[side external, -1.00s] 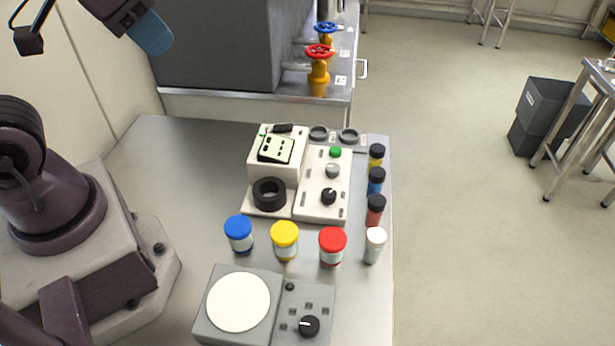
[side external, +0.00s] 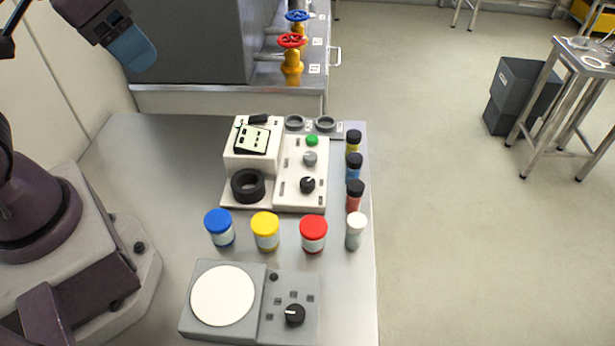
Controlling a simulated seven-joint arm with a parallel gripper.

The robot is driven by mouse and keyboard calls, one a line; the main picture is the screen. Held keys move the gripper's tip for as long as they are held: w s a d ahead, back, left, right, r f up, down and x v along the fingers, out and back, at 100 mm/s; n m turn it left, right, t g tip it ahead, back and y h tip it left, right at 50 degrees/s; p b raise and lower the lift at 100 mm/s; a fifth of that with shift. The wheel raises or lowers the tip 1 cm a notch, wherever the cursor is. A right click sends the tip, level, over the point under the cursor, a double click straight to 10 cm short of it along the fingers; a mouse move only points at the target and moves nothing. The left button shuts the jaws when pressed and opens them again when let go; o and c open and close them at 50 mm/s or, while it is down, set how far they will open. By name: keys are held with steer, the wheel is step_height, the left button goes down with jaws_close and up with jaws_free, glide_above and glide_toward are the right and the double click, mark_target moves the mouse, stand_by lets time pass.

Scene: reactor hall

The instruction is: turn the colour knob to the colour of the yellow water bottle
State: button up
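A black-capped bottle with yellow contents (side external: 353,145) stands at the back of a row along the table's right edge, beside a white instrument (side external: 290,196). The instrument's panel carries a black knob (side external: 307,185) with a light pointer mark, a grey knob (side external: 310,159) and a green button (side external: 312,140). Another black knob (side external: 294,314) is on a grey unit with a round white plate (side external: 222,296). I cannot tell which is the colour knob. My gripper (side external: 134,52), blue at its end, hangs at the upper left, far from the knobs; its finger gap is not clear.
Bottles with blue (side external: 354,169) and red contents (side external: 355,196) and a white-capped bottle (side external: 356,232) continue the row. Jars with blue (side external: 219,230), yellow (side external: 265,232) and red lids (side external: 313,235) stand before the instrument. Valves with blue (side external: 297,16) and red handwheels (side external: 291,41) are behind.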

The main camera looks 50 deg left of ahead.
steer(key=w+d+f+m+g, duration=0.3)
steer(key=w+d+f+g, duration=0.15)
steer(key=w+f, duration=0.4)
steer(key=m, duration=1)
glide_toward(308, 181)
step_height(308, 181, down, 9)
steer(key=shift+d+f, duration=0.1)
steer(key=shift+c, duration=0.2)
steer(key=c, duration=0.9)
